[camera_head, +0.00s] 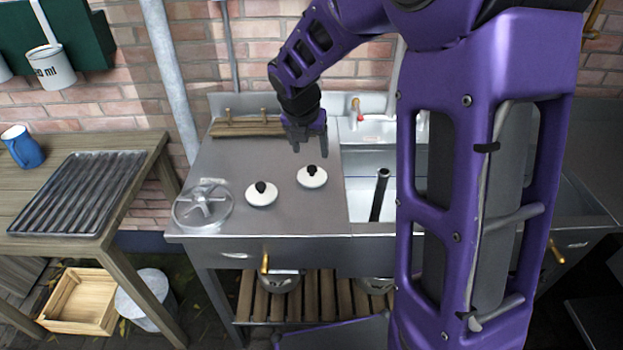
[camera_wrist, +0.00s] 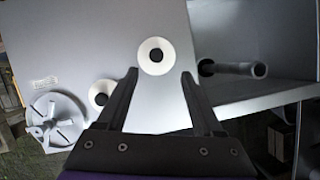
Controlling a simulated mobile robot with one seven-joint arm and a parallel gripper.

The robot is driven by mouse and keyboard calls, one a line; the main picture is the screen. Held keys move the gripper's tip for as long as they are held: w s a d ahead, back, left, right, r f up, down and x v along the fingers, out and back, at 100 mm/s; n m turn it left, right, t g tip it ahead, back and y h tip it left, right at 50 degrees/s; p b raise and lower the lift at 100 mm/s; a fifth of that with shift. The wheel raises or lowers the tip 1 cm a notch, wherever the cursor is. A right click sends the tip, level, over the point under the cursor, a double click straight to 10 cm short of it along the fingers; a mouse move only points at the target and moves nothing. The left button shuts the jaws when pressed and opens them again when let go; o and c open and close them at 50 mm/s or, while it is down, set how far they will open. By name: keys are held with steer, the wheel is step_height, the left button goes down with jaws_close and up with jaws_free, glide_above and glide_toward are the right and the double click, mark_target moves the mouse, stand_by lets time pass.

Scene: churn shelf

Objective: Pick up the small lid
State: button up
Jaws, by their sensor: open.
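Two white lids with black knobs lie on the grey metal counter (camera_head: 225,160). One lid (camera_head: 312,177) is at the right, near the sink edge. The other lid (camera_head: 261,195) is to its left and nearer the front. They look close in size, so I cannot tell surely which is the small one. My gripper (camera_head: 309,150) is open and empty above the counter, behind the right lid. In the wrist view, one lid (camera_wrist: 155,57) shows just beyond and between my fingertips (camera_wrist: 160,76). The other lid (camera_wrist: 101,93) is left of my left finger and partly hidden by it.
A grey spoked wheel-like part (camera_head: 203,206) lies on the counter's left. The sink (camera_head: 362,195), with a dark upright pipe (camera_head: 379,194), is to the right. A wooden rack (camera_head: 247,127) stands at the back. A wooden table (camera_head: 130,145) is at far left.

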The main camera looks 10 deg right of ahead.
mark_target(312, 167)
steer(key=x, duration=0.3)
steer(key=b+x, duration=0.1)
steer(key=x, duration=0.2)
steer(key=b+x, duration=0.1)
steer(key=x, duration=0.2)
steer(key=shift+w+a, duration=0.15)
steer(key=shift+w, duration=0.15)
steer(key=shift+r, duration=0.1)
jaws_close()
